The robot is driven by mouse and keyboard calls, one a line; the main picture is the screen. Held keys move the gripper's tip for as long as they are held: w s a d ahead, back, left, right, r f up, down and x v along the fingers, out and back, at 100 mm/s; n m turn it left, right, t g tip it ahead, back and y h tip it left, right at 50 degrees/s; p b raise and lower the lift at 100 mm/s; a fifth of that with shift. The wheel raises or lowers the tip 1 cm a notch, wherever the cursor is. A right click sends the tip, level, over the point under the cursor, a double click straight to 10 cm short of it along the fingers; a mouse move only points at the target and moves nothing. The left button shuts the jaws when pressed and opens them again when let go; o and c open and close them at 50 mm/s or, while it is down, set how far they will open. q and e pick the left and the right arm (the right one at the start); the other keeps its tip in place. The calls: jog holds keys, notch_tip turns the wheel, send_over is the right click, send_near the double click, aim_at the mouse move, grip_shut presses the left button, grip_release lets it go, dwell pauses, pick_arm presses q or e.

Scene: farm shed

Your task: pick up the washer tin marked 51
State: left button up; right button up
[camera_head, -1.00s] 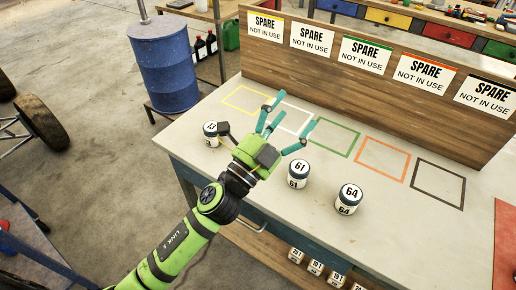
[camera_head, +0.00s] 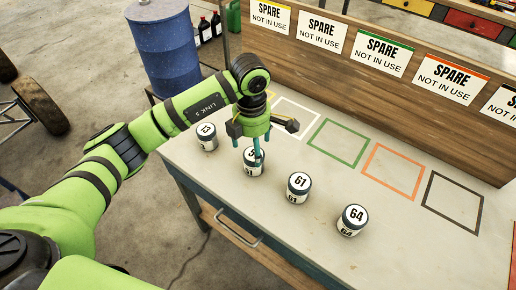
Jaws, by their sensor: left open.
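A small white tin with a dark lid band (camera_head: 251,170) stands on the workbench, second from the left in a row. Its marking is partly covered by my fingers; a 5 seems to show on the lid, and the front number is not clear. My left gripper (camera_head: 256,160) points down at this tin, open, its teal fingers at the lid. I cannot tell whether they touch it. The other tins are marked 13 (camera_head: 207,138), 61 (camera_head: 298,188) and 64 (camera_head: 352,221). My right gripper is not in view.
The workbench (camera_head: 400,245) has coloured outlined squares behind the tins, and those in view look empty. A wooden back board (camera_head: 330,85) carries several SPARE NOT IN USE signs. A blue drum (camera_head: 180,50) stands beyond the bench's left end.

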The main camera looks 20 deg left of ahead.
aim_at(253, 156)
pick_arm(q)
jog(key=shift+w+a+f, duration=0.1)
jog(key=shift+w+f, duration=0.3)
jog(key=shift+w, duration=0.35)
jog(key=shift+s+f+p, duration=0.3)
jog(key=shift+f+p, duration=0.3)
jog(key=shift+f, duration=0.05)
jog(key=shift+s+f+p, duration=0.7)
jog(key=shift+s+p, duration=0.05)
jog(key=shift+s, duration=0.1)
jog(key=f, duration=0.3)
jog(key=shift+w+p, duration=0.25)
jog(key=shift+p, duration=0.1)
jog(key=shift+w+f, duration=0.2)
jog(key=shift+f, duration=0.1)
jog(key=shift+s+d, duration=0.15)
jog(key=shift+d, duration=0.05)
jog(key=shift+c, duration=0.4)
jog(key=c, duration=1.2)
jog(key=shift+c, duration=0.2)
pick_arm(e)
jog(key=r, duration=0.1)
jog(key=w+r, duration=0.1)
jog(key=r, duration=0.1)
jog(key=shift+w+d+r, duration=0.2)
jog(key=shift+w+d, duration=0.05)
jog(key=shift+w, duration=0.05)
